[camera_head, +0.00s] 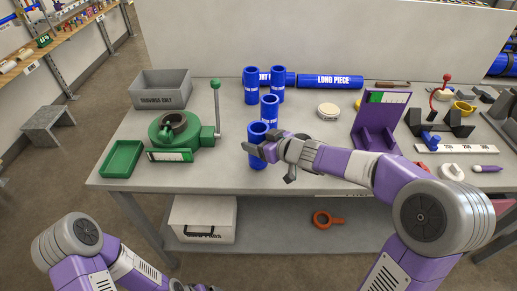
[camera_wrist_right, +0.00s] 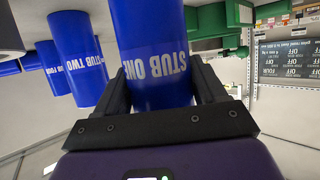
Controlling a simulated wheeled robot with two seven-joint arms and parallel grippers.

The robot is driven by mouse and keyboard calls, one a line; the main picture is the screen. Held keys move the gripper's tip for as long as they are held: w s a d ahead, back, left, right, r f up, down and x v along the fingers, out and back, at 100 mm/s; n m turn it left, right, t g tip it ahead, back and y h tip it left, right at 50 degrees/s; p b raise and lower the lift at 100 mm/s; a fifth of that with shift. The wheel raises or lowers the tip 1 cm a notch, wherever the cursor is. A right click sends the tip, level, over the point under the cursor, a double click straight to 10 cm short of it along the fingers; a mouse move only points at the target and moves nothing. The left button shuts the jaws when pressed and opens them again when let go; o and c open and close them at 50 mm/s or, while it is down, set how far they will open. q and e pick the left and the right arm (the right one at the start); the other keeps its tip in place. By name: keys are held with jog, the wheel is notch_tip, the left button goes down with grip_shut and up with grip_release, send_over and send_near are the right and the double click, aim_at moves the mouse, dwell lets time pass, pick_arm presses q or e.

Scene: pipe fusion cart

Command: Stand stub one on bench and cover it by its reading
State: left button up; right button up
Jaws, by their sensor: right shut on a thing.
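My right gripper (camera_head: 262,149) is shut on stub one, a blue open-topped tube (camera_head: 257,132), near the front of the bench (camera_head: 225,180). In the right wrist view stub one (camera_wrist_right: 155,50) stands between the two dark fingers, its label "STUB ONE" upside down. The tube looks upright; I cannot tell whether its foot touches the bench. Stub two (camera_wrist_right: 75,55) stands close by in the wrist view. Several other blue stubs, such as one at the back (camera_head: 251,85), stand behind. Of my left gripper only a sliver may show at the bottom edge (camera_head: 188,287).
A green clamp device (camera_head: 172,132) with an upright lever and a green tray (camera_head: 122,158) are at left, a grey bin (camera_head: 160,90) behind. A blue long piece (camera_head: 330,81) lies at the back.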

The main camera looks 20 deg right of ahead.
pick_arm(q)
jog(key=shift+f, duration=0.5)
pick_arm(e)
jog(key=shift+f, duration=0.55)
jog(key=shift+f+b, duration=0.2)
jog(key=shift+b, duration=0.1)
pick_arm(q)
jog(key=shift+f, duration=0.1)
pick_arm(e)
jog(key=o, duration=1.2)
